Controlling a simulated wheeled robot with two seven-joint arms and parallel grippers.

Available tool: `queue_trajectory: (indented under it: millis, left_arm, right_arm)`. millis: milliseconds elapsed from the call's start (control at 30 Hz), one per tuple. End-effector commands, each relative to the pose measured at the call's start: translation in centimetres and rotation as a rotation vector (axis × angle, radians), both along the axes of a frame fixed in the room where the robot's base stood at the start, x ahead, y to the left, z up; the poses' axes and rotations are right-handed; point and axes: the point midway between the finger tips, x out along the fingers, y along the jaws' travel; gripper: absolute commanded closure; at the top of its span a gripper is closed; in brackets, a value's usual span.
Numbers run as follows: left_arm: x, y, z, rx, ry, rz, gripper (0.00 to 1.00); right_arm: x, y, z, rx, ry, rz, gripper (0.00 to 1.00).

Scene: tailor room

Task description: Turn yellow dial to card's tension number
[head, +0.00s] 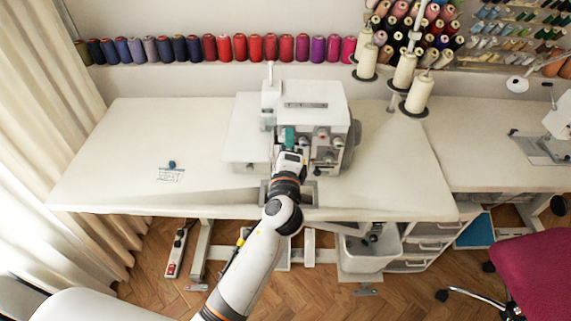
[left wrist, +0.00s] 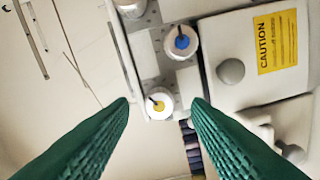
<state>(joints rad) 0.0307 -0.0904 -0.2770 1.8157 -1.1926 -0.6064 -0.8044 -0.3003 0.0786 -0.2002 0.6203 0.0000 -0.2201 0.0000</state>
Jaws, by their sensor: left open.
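The white sewing machine (head: 318,95) stands on the white table, with a row of dials on its front. My left gripper (head: 289,136) is in front of the dials and hides the yellow one in the head view. In the left wrist view, the yellow dial (left wrist: 158,105) has a white rim and a dark pointer mark. It shows between the green fingertips of my open left gripper (left wrist: 160,103), with a gap on each side. The small card (head: 170,175) lies on the left of the table by a dark blue object; its writing is too small to read. My right gripper is out of view.
A blue-centred dial (left wrist: 182,42) sits beside the yellow one, and a grey knob (left wrist: 230,71) is near the yellow caution label (left wrist: 277,42). Thread cones (head: 404,72) stand behind the machine. The table's left side is mostly clear. A magenta chair (head: 538,270) stands at lower right.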

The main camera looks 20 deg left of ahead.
Motion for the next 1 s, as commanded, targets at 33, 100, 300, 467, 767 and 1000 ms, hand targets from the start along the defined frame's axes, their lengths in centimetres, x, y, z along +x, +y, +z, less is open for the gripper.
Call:
queue_trajectory:
  millis: [33,100,300,467,767,1000]
  left_arm:
    - [-1.2,-0.3,-0.4,-0.003,0.002,-0.001,0.56]
    - [-2.7,-0.8,-0.4,-0.004,0.002,-0.001,0.56]
    - [-6.6,-1.9,-0.4,-0.003,0.003,-0.001,0.56]
    - [-8.6,-2.5,-0.3,-0.001,0.003,0.0,0.56]
    - [-9.3,-2.7,-0.1,0.0,0.001,0.0,0.56]
    - [-9.2,-2.7,-0.1,0.0,0.001,-0.001,0.56]
  right_arm:
    - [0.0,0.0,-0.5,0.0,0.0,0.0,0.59]
    - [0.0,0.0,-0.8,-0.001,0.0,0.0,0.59]
    - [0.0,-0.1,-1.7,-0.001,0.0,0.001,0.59]
    - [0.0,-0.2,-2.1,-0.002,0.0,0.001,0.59]
    - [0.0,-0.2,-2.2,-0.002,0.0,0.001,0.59]
    - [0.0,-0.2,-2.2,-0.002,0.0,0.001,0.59]
